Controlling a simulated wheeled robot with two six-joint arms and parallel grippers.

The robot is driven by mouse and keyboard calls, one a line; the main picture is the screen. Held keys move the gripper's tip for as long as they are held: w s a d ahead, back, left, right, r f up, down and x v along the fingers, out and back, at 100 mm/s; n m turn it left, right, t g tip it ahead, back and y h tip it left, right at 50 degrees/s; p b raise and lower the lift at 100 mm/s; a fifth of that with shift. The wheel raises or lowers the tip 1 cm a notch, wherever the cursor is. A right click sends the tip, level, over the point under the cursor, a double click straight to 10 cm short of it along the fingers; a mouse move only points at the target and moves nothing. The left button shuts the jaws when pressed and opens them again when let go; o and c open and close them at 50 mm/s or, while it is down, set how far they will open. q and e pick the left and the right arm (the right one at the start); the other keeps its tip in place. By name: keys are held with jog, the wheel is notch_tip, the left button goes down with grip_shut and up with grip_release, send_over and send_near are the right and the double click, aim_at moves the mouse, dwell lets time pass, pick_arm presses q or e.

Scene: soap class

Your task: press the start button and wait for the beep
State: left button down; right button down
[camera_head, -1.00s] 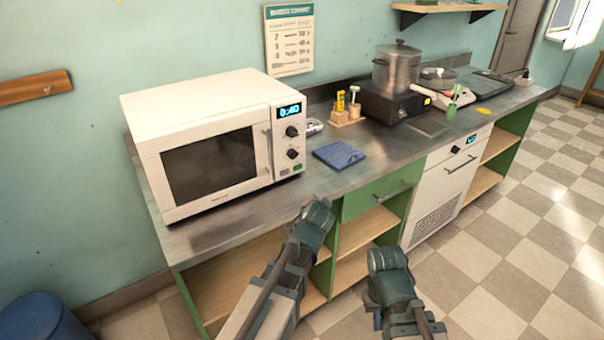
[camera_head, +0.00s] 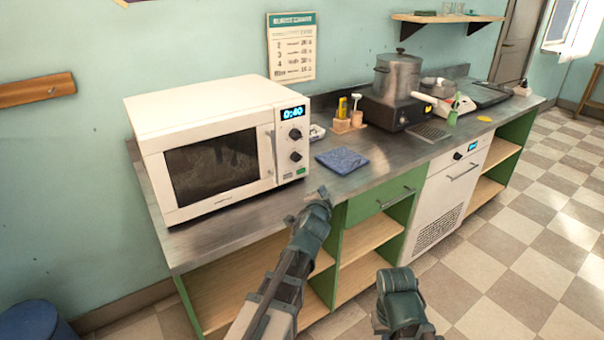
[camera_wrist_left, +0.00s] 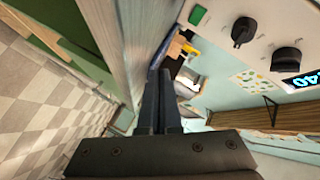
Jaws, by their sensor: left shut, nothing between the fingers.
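The white microwave (camera_head: 205,103) stands at the left of the counter with its door closed. Its display (camera_head: 293,112) is lit and reads 0:40. Below it are two dark knobs (camera_head: 295,157) and a green button (camera_head: 301,171) low on the panel. In the left wrist view the green button (camera_wrist_left: 198,14) shows at the top, beside the knobs (camera_wrist_left: 243,31). My left gripper (camera_head: 322,194) is shut and empty, in front of the microwave's lower right corner, apart from the panel. My right gripper (camera_head: 397,281) is lower right, in front of the cabinets; its fingers are not clear.
A blue cloth (camera_head: 342,160) lies on the counter (camera_head: 235,210) right of the microwave. Farther along stand a wooden holder (camera_head: 348,124), a pot (camera_head: 397,75) on a dark hot plate and a green-handled item. The counter's front edge is below my left gripper.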

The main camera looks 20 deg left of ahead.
aim_at(301, 171)
pick_arm(q)
jog(key=shift+w+a, duration=0.1)
jog(key=shift+w+a, duration=0.9)
jog(key=shift+a, duration=0.25)
jog(key=shift+w+a, duration=0.85)
jog(key=shift+a, duration=0.25)
jog(key=shift+w+a, duration=0.9)
jog(key=shift+a, duration=0.25)
jog(key=shift+w+a, duration=0.1)
jog(key=shift+a, duration=0.05)
jog(key=shift+w+a, duration=0.15)
